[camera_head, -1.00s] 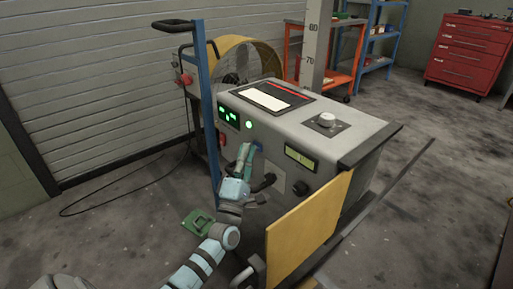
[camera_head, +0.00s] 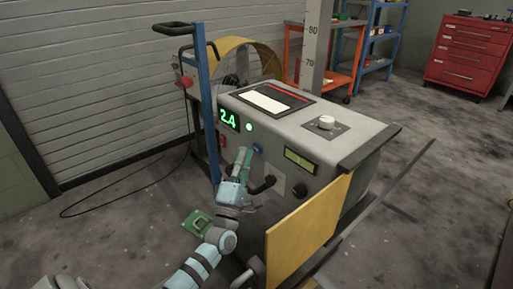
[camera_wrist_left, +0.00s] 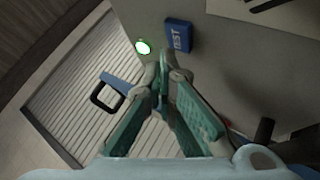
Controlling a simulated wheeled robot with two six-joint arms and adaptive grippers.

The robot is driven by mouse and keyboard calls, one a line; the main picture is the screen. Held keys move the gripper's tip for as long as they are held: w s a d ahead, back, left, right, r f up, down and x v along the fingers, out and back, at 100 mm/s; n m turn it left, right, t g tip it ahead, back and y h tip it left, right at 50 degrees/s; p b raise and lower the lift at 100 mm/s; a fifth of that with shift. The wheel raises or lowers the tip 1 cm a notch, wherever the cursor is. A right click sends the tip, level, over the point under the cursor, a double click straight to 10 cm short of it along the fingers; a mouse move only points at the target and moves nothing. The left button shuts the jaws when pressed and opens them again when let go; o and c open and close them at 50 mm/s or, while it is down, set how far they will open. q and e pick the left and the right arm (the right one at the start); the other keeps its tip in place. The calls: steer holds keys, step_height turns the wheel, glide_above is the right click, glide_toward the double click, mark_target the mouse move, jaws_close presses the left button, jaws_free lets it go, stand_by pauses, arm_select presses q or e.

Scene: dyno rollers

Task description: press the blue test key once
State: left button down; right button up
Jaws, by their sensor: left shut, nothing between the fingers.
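The blue test key (camera_head: 258,148) sits on the front panel of the grey console (camera_head: 335,150). In the left wrist view the blue key (camera_wrist_left: 179,36) reads "TEST" and lies just beyond my fingertips. My left gripper (camera_head: 244,152) is shut and empty, with its tips just left of the key and a visible gap between them. In the left wrist view the gripper (camera_wrist_left: 163,62) points toward the panel below and left of the key. A green display (camera_head: 228,119) reads 2.4, and a round green lamp (camera_head: 249,127) is lit beside it. My right gripper is not seen.
A red button (camera_head: 221,141) sits left of my fingers. A black plug and cable (camera_head: 264,184) stick out below the key. A yellow panel (camera_head: 308,225) stands in front at right. A blue post with a handle (camera_head: 205,100) rises at left.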

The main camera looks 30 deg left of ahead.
arm_select(q)
steer(key=shift+s, duration=0.15)
steer(key=s, duration=0.1)
steer(key=s+a+p, duration=0.1)
steer(key=s, duration=0.1)
steer(key=s+p, duration=0.1)
steer(key=shift+s+a, duration=0.25)
steer(key=shift+s, duration=0.05)
stand_by(0.9)
